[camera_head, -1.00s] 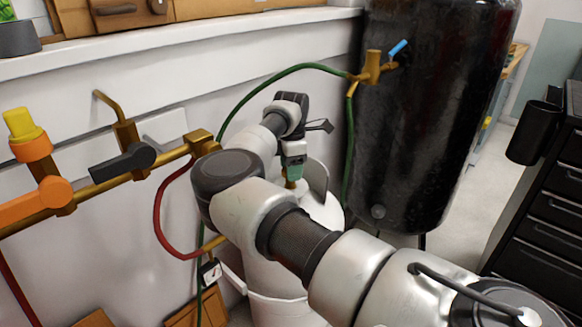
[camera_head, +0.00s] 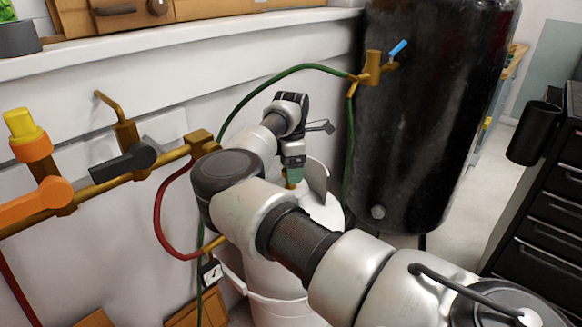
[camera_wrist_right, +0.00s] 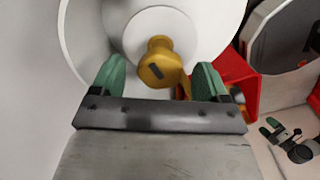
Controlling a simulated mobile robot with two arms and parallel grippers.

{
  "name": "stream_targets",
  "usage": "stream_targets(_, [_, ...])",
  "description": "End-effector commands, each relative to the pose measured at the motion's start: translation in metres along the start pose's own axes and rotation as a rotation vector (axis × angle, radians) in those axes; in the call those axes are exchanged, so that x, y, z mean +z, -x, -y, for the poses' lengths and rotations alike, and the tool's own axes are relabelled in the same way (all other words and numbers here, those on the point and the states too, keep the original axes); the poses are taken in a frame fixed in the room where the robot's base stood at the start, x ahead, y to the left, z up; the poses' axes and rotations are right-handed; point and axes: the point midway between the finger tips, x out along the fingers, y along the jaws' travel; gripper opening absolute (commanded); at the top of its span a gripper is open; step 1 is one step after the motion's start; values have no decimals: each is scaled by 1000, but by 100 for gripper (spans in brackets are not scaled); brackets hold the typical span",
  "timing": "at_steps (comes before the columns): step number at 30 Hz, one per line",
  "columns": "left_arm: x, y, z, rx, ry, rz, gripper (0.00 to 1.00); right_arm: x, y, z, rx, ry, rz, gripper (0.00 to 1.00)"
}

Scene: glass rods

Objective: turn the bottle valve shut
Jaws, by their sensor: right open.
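The bottle valve is a brass knob (camera_wrist_right: 158,62) with a dark slot on its face, on top of the white bottle (camera_wrist_right: 205,22). In the head view the white bottle (camera_head: 322,214) stands behind my right arm, and a brass bit of the valve (camera_head: 291,184) shows under the gripper. My right gripper (camera_wrist_right: 158,74) has green fingertips and is open. The knob lies between the fingertips in the wrist view, with a gap on each side. In the head view the right gripper (camera_head: 293,172) is just above the valve.
A brass pipe (camera_head: 105,183) with orange and black lever valves runs along the wall at left. Green (camera_head: 290,69) and red (camera_head: 156,215) hoses hang near the bottle. A tall black tank (camera_head: 425,120) stands right behind it. Something red (camera_wrist_right: 235,85) lies beside the knob.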

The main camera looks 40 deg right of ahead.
Motion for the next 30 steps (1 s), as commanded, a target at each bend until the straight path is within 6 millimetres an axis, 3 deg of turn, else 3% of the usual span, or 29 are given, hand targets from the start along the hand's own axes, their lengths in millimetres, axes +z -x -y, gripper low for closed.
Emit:
stream_targets(8, [6,3,1,-1,2,43,100,0,13,0,0,0,-1,76])
stream_targets(11, [19,8,3,-6,4,118,100,0,32,0,2,0,0,76])
stream_targets(21, [17,18,4,-7,4,132,100,0,95,-1,1,1,-1,76])
stream_targets(30, [16,19,4,-7,4,130,100,0,108,0,-1,0,0,76])
